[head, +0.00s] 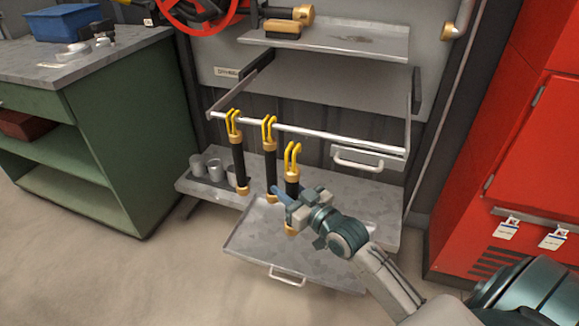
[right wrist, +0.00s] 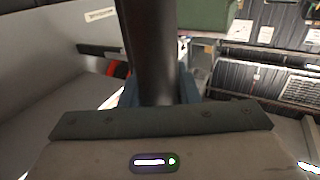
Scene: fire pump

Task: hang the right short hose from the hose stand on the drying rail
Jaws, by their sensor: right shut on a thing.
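The right short hose (head: 292,185) is black with a yellow double hook on top and brass-coloured ends. My right gripper (head: 287,199) is shut on its lower part and holds it roughly upright. In the right wrist view the dark hose (right wrist: 150,50) stands between the fingers. The drying rail (head: 340,139) is a silver bar across the cabinet. The held hose's hook shows below the rail in the picture, apart from it. Two similar hoses, one left (head: 238,155) and one middle (head: 270,165), have their hooks over the rail. My left gripper is not in view.
A dark holder with several grey cups (head: 213,172) sits on the low shelf (head: 345,200); it may be the hose stand. A pulled-out tray (head: 255,240) lies below the hoses. A green bench (head: 120,150) stands left, a red cabinet (head: 530,150) right. The rail's right part is free.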

